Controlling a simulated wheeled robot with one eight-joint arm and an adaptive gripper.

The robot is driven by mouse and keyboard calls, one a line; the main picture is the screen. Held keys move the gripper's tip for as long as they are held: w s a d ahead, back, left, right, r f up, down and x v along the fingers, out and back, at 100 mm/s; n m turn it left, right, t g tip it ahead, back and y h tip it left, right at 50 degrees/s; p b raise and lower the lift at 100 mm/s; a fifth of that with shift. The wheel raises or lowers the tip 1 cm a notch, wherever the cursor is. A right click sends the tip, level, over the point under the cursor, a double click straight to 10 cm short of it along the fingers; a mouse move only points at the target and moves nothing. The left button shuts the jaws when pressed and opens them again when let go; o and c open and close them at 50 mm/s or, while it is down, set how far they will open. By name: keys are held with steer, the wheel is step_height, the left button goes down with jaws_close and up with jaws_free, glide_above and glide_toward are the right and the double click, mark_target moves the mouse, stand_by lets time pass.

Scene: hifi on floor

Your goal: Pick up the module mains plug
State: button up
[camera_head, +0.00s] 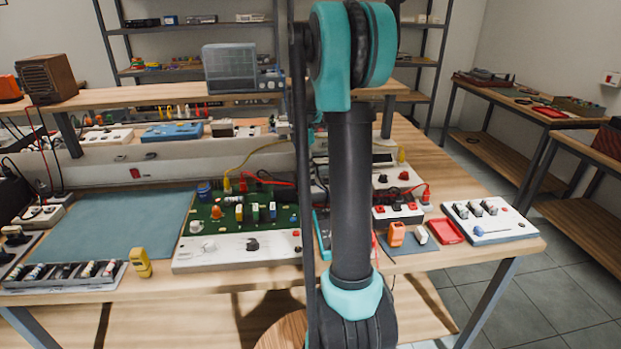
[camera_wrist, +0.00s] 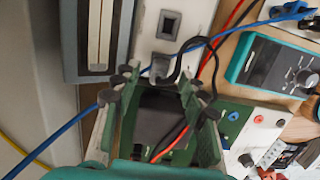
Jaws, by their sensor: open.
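In the wrist view, a small dark grey plug (camera_wrist: 160,68) sits at the near end of a white socket strip (camera_wrist: 148,35), with a black cable looping off to its right. It looks like the module mains plug. My gripper (camera_wrist: 158,85) is open, its fingertips on either side of the plug and a little nearer the camera. I cannot tell whether they touch it. A black block (camera_wrist: 158,118) and a green board show between the fingers. In the head view my arm hides the gripper and the plug.
Blue, red and black cables run close around the fingers. A teal meter (camera_wrist: 275,68) lies to the right and a grey unit (camera_wrist: 97,40) to the upper left. The bench (camera_head: 470,262) also carries a green circuit board (camera_head: 245,222) and a blue mat (camera_head: 110,228).

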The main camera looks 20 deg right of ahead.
steer(key=shift+d+f, duration=0.15)
steer(key=shift+f, duration=1.15)
steer(key=shift+c, duration=0.5)
jaws_close()
steer(key=shift+r, duration=0.1)
